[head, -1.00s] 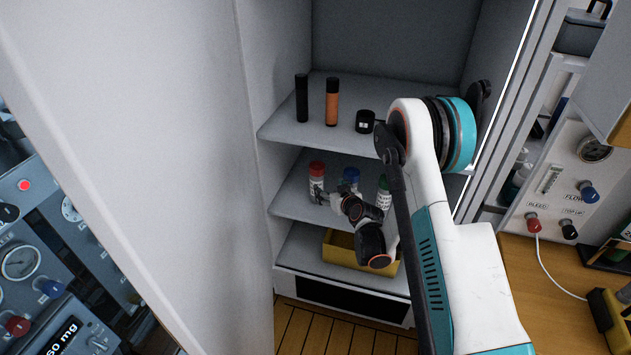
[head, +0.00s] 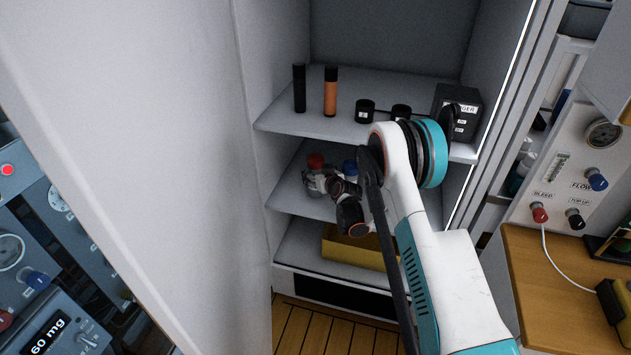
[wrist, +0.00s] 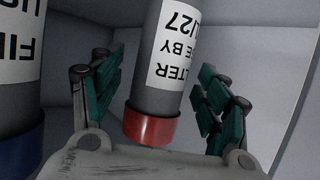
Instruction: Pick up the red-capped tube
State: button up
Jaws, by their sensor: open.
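The red-capped tube (wrist: 158,90) is grey with a white printed label. In the wrist view it appears upside down, with its red cap (wrist: 150,127) nearest my gripper's palm. My gripper (wrist: 160,85) is open, with one green-padded finger on each side of the tube. Gaps show between the fingers and the tube. In the head view the red cap (head: 315,161) shows on the middle shelf, and my gripper (head: 325,181) is in front of the tube and hides most of its body.
A blue-capped tube (wrist: 18,90) stands close beside the left finger; its cap also shows in the head view (head: 350,166). The upper shelf (head: 290,122) holds a black tube (head: 299,88), an orange tube (head: 331,92), black jars and a black box. A yellow bin (head: 350,250) sits below.

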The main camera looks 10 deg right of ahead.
jog(key=shift+x, duration=0.9)
jog(key=shift+c, duration=0.3)
jog(key=c, duration=1.4)
jog(key=shift+o, duration=0.2)
jog(key=shift+r, duration=0.2)
